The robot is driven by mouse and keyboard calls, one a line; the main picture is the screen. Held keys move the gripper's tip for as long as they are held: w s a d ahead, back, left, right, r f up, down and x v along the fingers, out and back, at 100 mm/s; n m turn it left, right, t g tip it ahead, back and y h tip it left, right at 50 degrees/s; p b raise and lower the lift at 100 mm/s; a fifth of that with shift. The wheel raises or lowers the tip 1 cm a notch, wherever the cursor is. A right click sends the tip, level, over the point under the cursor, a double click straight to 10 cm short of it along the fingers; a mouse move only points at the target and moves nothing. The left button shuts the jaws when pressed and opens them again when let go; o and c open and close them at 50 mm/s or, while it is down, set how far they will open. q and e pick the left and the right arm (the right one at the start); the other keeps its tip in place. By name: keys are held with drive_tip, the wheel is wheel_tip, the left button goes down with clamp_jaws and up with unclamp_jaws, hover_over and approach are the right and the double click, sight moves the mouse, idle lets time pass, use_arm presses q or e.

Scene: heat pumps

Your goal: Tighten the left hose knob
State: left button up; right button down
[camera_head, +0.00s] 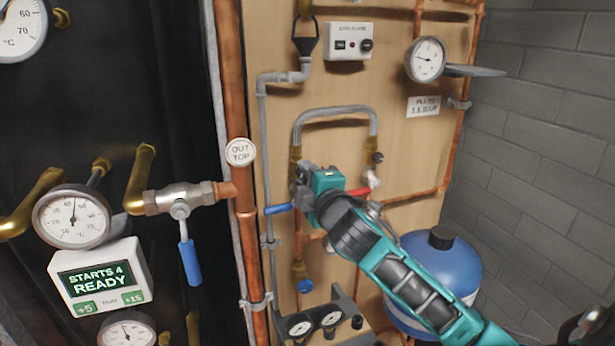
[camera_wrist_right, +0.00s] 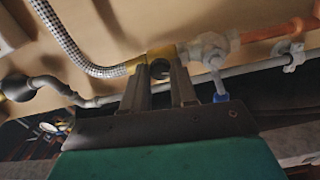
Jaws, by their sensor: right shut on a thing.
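A grey braided hose (camera_head: 335,113) arches over the wooden panel between two brass fittings. My right gripper (camera_head: 301,188) is at its left end and covers the left hose knob in the head view. In the right wrist view the dark round left hose knob (camera_wrist_right: 160,70) sits between the two fingers of my right gripper (camera_wrist_right: 161,75), against a brass fitting (camera_wrist_right: 166,53) at the end of the braided hose (camera_wrist_right: 78,42). The fingers are shut on the knob. The black right hose knob (camera_head: 377,158) stands at the other end. My left gripper is out of view.
A blue valve lever (camera_head: 278,209) and a red lever (camera_head: 359,191) stick out on either side of my gripper. A blue tank (camera_head: 440,265) stands lower right. A copper pipe (camera_head: 236,120) runs vertically at left. A small gauge set (camera_head: 315,323) sits below.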

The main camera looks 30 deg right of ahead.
drive_tip(key=shift+m, duration=7.3)
drive_tip(key=c, duration=0.9)
unclamp_jaws()
drive_tip(key=shift+f, duration=0.1)
drive_tip(key=shift+a, duration=0.1)
drive_tip(key=b+v, duration=0.1)
drive_tip(key=v, duration=1.2)
drive_tip(key=shift+w, duration=0.1)
